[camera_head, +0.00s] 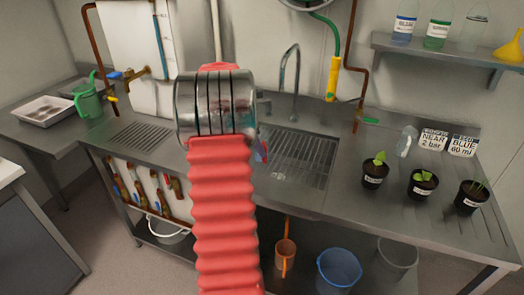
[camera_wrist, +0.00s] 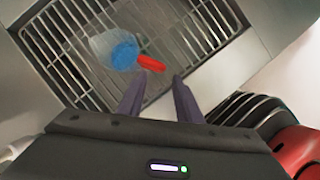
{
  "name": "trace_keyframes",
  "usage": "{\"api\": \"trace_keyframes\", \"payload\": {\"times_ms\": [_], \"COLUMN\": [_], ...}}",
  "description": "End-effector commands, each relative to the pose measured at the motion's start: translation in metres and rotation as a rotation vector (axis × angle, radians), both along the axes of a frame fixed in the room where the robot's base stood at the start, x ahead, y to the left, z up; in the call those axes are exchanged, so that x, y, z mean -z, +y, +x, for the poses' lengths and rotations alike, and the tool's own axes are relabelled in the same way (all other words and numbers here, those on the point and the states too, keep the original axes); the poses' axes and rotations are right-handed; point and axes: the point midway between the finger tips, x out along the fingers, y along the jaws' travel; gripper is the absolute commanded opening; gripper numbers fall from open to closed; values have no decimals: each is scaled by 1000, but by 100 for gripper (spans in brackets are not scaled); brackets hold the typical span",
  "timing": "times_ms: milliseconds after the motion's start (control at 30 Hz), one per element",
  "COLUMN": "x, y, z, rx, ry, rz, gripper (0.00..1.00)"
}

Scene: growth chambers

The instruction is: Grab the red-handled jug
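The red-handled jug (camera_wrist: 122,55) is clear and holds blue liquid. It rests on the metal grid over the sink, and its red handle (camera_wrist: 151,63) points toward my gripper (camera_wrist: 158,84). My gripper's two dark fingers are apart and empty, with their tips just short of the handle. In the head view, my red ribbed arm hides most of the jug. Only a small red and blue part of it (camera_head: 262,151) shows at the arm's right edge. My gripper is hidden there too.
The sink grid (camera_head: 302,160) has a tall tap (camera_head: 290,68) behind it. Potted seedlings (camera_head: 375,172), a clear jug (camera_head: 407,141) and label cards (camera_head: 463,146) stand on the right. A green watering can (camera_head: 88,101) stands on the left. A shelf (camera_head: 445,55) holds bottles.

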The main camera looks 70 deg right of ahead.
Motion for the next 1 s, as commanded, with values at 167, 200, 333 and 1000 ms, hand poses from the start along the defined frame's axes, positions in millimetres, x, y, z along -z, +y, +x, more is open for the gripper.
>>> {"api": "trace_keyframes", "payload": {"times_ms": [167, 200, 333, 1000], "x": [17, 22, 38, 45], "y": [-4, -5, -9, -12], "z": [-8, -11, -15, -18], "rx": [2, 2, 1, 0], "ry": [2, 1, 1, 0], "rz": [3, 3, 3, 0], "gripper": [32, 32, 32, 32]}}
